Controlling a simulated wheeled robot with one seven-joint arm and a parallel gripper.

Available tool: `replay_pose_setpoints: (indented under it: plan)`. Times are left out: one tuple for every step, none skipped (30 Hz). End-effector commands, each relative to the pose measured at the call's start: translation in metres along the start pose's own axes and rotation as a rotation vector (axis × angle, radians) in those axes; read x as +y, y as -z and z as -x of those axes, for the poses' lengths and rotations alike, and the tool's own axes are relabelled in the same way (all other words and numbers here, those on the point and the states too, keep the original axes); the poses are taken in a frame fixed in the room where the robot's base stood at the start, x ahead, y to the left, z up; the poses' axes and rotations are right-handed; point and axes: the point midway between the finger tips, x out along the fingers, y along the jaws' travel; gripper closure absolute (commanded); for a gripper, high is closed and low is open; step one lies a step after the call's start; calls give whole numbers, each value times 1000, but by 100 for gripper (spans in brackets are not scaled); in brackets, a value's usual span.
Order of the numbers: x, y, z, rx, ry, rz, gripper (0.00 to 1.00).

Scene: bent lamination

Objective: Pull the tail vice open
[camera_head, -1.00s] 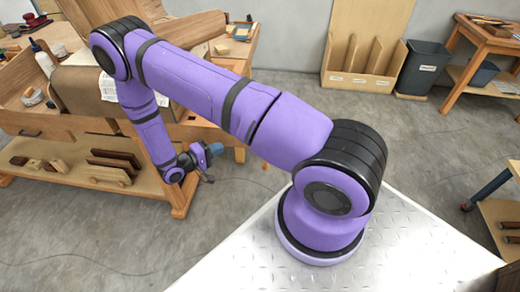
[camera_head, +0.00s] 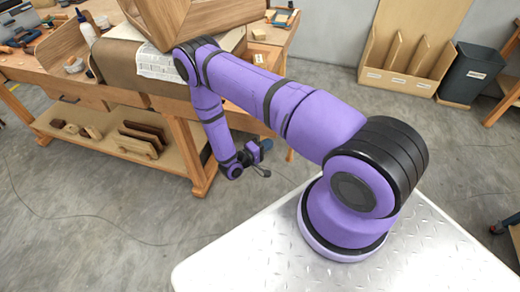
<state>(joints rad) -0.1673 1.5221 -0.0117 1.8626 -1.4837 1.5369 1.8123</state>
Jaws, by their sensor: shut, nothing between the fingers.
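The wooden workbench (camera_head: 60,76) stands at the upper left, and my purple arm crosses in front of its right end. I cannot make out the tail vice for sure; my arm may hide part of it. My gripper (camera_head: 263,171) is small in the picture. It hangs low at the end of my arm, beyond the bench's right front leg and apart from the bench, over the floor. It looks shut and empty.
A large bent wooden piece (camera_head: 215,18) and a printed sheet (camera_head: 160,62) lie on the bench. Wood blocks (camera_head: 140,138) rest on its lower shelf. A slotted wooden rack (camera_head: 410,60) and a dark bin (camera_head: 470,72) stand at the back right. Floor between is clear.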

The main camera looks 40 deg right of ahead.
Motion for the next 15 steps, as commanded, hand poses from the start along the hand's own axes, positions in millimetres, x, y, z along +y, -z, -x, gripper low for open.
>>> replay_pose_setpoints:
  plan:
    - [0,-1,-11,-5,-1,1,100]
    - [0,-1,-17,-4,-1,0,100]
    - [0,-1,-24,-5,-1,0,100]
    - [0,-1,-29,-5,-1,0,100]
    - [0,-2,-34,-4,-1,1,100]
    - [0,-8,-37,-4,-1,3,100]
    - [0,-11,-40,-4,-1,3,100]
    - [0,-14,-43,-2,-1,3,100]
    - [0,-17,-46,-3,-1,2,100]
    - [0,-20,-48,-3,-1,2,100]
    - [0,-22,-50,-3,-1,2,100]
    - [0,-24,-52,-1,0,2,100]
    - [0,-25,-54,-1,0,2,100]
    - [0,-26,-55,-1,0,1,100]
    - [0,-27,-56,-1,0,1,100]
